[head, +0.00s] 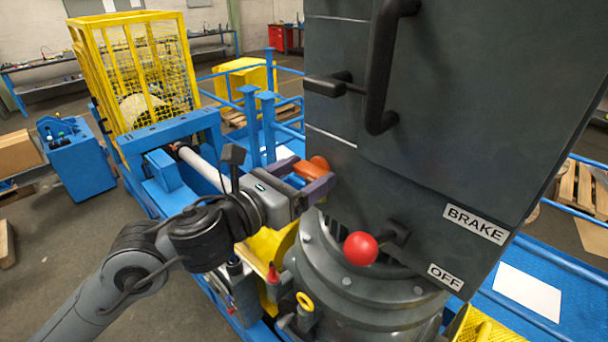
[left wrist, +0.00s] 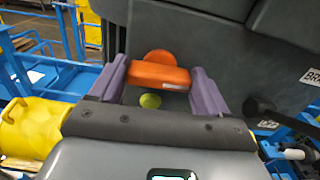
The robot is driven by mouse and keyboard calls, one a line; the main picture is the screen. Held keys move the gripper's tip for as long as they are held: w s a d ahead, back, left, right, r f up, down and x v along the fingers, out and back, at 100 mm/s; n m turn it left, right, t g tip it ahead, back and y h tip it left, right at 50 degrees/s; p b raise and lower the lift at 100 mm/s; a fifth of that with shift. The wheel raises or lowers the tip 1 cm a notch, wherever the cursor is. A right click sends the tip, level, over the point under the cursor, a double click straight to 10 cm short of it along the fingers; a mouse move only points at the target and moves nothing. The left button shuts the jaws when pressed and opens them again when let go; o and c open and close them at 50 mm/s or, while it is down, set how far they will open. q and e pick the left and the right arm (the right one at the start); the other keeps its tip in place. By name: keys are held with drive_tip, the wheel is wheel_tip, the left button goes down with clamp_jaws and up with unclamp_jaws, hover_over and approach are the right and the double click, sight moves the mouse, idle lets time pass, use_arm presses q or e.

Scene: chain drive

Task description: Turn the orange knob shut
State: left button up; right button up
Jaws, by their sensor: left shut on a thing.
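The orange knob (head: 318,163) is on the side of the dark grey cabinet (head: 420,130) in the head view. In the left wrist view the knob (left wrist: 158,76) shows as a crossbar with a rounded part behind it. My left gripper (head: 303,176) is at the knob, with its two purple fingers (left wrist: 159,80) on either end of the crossbar, shut on it. The crossbar lies nearly level across the wrist picture. Part of the knob is hidden by the fingers in the head view. My right gripper is not in view.
A red ball-ended lever (head: 361,249) sticks out below right of my left gripper, near the BRAKE label (head: 475,224). A black handle (head: 384,70) juts from the cabinet above. Blue rails and a yellow cage (head: 135,65) stand behind on the left.

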use_arm(q)
drive_tip(key=shift+f, duration=0.1)
drive_tip(key=n+b, duration=0.1)
drive_tip(key=n, duration=0.5)
drive_tip(key=shift+w+n, duration=0.1)
drive_tip(key=shift+n, duration=0.3)
drive_tip(key=n, duration=0.2)
drive_tip(key=shift+a+n, duration=0.1)
drive_tip(key=shift+n, duration=0.3)
drive_tip(key=n+p, duration=0.1)
drive_tip(key=n, duration=0.3)
drive_tip(key=shift+f, duration=0.1)
drive_tip(key=n+p, duration=0.1)
drive_tip(key=n, duration=0.2)
drive_tip(key=shift+f, duration=0.1)
drive_tip(key=shift+n+p, duration=0.35)
drive_tip(key=shift+n, duration=0.05)
drive_tip(key=shift+w+f, duration=0.1)
